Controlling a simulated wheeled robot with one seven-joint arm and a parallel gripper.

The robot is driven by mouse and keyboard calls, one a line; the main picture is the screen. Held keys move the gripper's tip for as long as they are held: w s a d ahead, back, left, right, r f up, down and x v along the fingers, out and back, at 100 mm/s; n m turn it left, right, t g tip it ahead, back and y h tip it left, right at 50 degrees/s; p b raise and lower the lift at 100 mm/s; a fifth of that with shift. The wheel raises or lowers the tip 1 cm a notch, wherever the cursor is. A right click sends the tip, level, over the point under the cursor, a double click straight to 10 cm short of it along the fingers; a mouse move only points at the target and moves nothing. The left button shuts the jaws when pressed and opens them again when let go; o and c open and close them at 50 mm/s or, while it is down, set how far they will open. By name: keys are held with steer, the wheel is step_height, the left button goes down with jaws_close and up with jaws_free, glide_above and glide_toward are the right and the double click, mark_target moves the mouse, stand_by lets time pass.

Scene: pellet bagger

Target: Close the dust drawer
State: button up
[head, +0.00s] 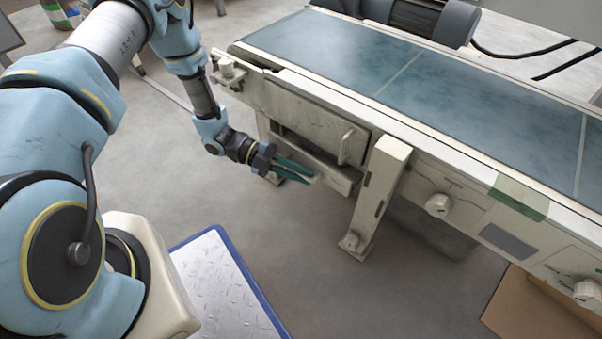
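My gripper (312,178), with teal fingers, reaches under the near side of the conveyor. Its fingertips are beside the left part of a pale low box front (338,178), which appears to be the dust drawer. I cannot tell whether they touch it. The gap between the fingers is too small to judge. Above it is a cream panel (302,118) with an upright bar handle (346,146). How far the drawer stands out, and its inside, cannot be made out clearly.
The conveyor (400,72) has a blue belt. Its cream leg (377,190) stands just right of the drawer. A knob (438,205) is further right. A cardboard box (535,305) lies at lower right. A blue-edged metal plate (222,285) is in front; grey floor between is clear.

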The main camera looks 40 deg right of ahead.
mark_target(312, 163)
jaws_close()
stand_by(0.9)
steer(key=shift+w+d, duration=0.2)
steer(key=shift+d, duration=0.5)
steer(key=shift+w+d, duration=0.2)
steer(key=shift+d, duration=0.55)
steer(key=shift+w+d, duration=0.2)
steer(key=shift+d, duration=0.5)
steer(key=o, duration=0.5)
jaws_free()
steer(key=p+v, duration=0.2)
steer(key=v, duration=0.8)
steer(key=shift+w+a, duration=0.25)
steer(key=shift+a, duration=0.05)
